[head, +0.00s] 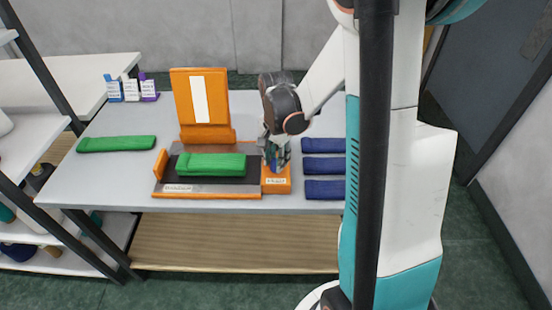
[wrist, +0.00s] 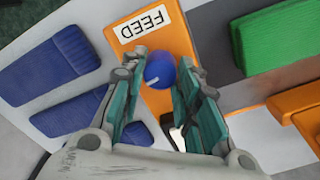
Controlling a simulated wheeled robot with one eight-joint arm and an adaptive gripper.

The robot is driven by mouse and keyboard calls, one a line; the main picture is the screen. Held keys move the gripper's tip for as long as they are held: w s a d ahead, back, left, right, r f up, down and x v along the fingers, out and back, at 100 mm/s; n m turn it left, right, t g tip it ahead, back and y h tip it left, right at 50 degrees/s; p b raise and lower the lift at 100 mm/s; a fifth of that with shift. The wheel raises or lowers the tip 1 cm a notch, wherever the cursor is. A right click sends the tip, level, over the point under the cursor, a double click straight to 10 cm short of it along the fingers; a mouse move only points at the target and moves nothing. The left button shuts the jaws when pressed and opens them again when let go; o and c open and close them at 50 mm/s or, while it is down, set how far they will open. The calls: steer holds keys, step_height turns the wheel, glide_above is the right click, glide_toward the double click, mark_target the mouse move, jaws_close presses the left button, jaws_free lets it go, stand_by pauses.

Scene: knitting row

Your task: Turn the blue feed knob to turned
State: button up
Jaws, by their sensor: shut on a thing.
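The blue feed knob (wrist: 160,71) shows in the wrist view between the tips of my gripper (wrist: 164,78), with a short white mark on its face. The mark points roughly sideways in that view. My gripper is shut on the knob, one finger on each side. The knob sits on an orange block with a FEED label (wrist: 142,23). In the head view my gripper (head: 277,157) points down onto the orange feed block (head: 277,185); the knob is mostly hidden there by the fingers.
Left of the feed block is an orange machine with a raised lid (head: 203,100) and a green folded piece (head: 204,165) on its bed. Another green piece (head: 116,144) lies at left. Several blue folded pieces (head: 325,167) lie close to the right. Small bottles (head: 131,88) stand behind.

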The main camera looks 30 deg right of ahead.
steer(key=shift+m, duration=0.8)
steer(key=o, duration=1.1)
step_height(320, 180, up, 12)
stand_by(0.3)
